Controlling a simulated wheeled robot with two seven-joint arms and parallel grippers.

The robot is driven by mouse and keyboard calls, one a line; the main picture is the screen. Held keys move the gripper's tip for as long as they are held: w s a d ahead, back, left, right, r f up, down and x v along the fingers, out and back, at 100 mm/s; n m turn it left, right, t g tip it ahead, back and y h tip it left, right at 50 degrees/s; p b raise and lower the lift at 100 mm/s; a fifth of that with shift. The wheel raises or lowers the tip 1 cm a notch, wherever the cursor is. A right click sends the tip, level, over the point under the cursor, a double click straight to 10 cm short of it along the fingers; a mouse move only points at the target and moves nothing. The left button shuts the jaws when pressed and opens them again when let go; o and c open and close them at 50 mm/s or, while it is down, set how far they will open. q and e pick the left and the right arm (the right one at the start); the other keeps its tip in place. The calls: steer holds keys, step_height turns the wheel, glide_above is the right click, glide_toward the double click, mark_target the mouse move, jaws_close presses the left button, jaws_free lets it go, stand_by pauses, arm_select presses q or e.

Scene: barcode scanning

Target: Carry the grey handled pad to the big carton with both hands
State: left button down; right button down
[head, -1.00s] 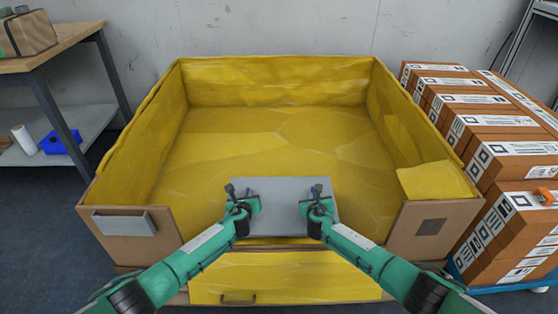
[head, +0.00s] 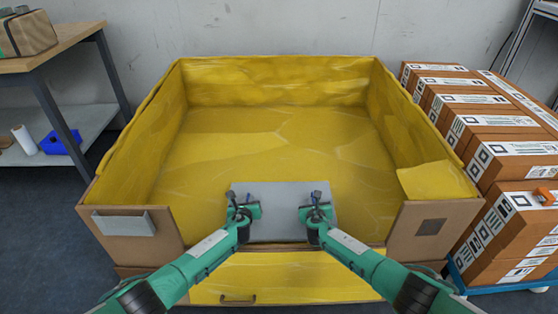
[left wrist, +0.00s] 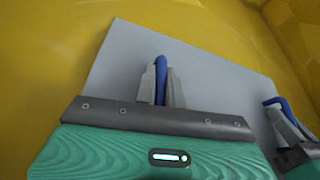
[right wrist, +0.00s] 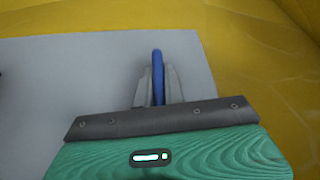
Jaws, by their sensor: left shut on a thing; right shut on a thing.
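The grey pad (head: 279,202) is a flat plate with blue handles, held over the front part of the big carton (head: 445,218), which is open and yellow-lined. My left gripper (head: 236,197) is shut on the pad's left blue handle, which shows between the fingers in the left wrist view (left wrist: 161,78). My right gripper (head: 314,199) is shut on the right blue handle, seen in the right wrist view (right wrist: 157,77). The pad looks roughly level. Whether it touches the carton floor cannot be told.
The carton's low front flap (head: 285,278) hangs under my arms. Stacked brown boxes with labels (head: 510,160) stand at the right on a blue base. A wooden table (head: 60,46) stands at the left. The carton's inside beyond the pad is empty.

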arm_select(q)
steer(key=c, duration=1.6)
jaws_free()
steer(key=shift+a, duration=0.2)
arm_select(e)
steer(key=c, duration=1.6)
jaws_free()
steer(key=shift+d, duration=0.15)
arm_select(q)
steer(key=shift+o, duration=0.5)
arm_select(e)
steer(key=shift+o, duration=0.6)
arm_select(q)
steer(key=shift+d, duration=0.15)
steer(key=shift+v, duration=6)
arm_select(e)
steer(key=shift+s, duration=0.1)
steer(key=shift+v, duration=5.95)
